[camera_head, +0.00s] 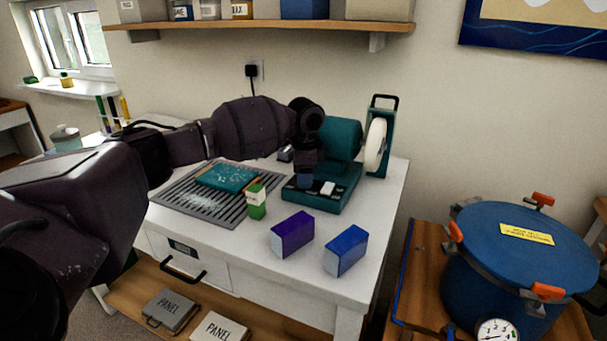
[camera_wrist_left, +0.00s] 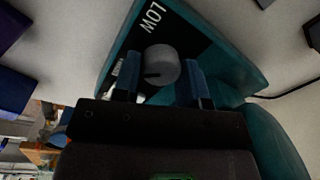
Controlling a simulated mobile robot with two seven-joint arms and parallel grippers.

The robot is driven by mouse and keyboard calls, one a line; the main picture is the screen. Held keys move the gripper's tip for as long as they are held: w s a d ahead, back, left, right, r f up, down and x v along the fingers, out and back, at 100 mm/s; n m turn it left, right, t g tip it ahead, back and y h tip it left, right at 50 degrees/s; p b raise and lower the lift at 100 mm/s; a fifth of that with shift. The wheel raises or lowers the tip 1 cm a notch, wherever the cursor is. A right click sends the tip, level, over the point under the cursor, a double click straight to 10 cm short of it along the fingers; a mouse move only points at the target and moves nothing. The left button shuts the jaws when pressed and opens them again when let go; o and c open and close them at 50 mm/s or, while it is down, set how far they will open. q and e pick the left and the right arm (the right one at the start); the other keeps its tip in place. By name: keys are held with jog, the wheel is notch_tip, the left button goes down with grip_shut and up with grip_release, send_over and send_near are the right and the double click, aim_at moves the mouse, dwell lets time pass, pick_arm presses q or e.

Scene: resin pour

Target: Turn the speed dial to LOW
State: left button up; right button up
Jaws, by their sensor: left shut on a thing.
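The teal machine (camera_head: 338,140) with a white wheel stands at the back right of the white bench, its base panel facing forward. My left gripper (camera_head: 305,181) points down at this panel and hides the dial in the head view. In the left wrist view, the grey round speed dial (camera_wrist_left: 161,62) sits on the dark panel (camera_wrist_left: 185,35) between the two blue fingers of my left gripper (camera_wrist_left: 160,76). The gripper is shut on it. A dark mark shows on the dial's lower left side. The white word LOW (camera_wrist_left: 153,17) is printed above the dial. My right gripper is out of view.
A green and white bottle (camera_head: 257,201), a purple box (camera_head: 292,234) and a blue box (camera_head: 345,250) stand in front of the machine. A slotted grey mat (camera_head: 190,196) with a teal panel lies left. A blue pressure pot (camera_head: 520,260) stands right. A wooden shelf (camera_head: 270,27) is above.

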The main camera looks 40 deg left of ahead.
pick_arm(q)
jog(key=m, duration=0.1)
jog(key=m+p, duration=0.1)
jog(key=shift+r+m, duration=0.25)
jog(key=shift+m, duration=0.05)
jog(key=shift+m+p, duration=0.5)
jog(key=shift+m, duration=0.3)
jog(key=m, duration=0.2)
jog(key=shift+f+m+h+p, duration=0.15)
jog(key=shift+m+h+p, duration=0.15)
jog(key=shift+m, duration=0.1)
jog(key=shift+f+m, duration=0.1)
jog(key=shift+m, duration=0.8)
jog(key=m, duration=0.4)
jog(key=shift+a, duration=0.1)
jog(key=shift+m+h, duration=0.3)
jog(key=shift+m, duration=0.6)
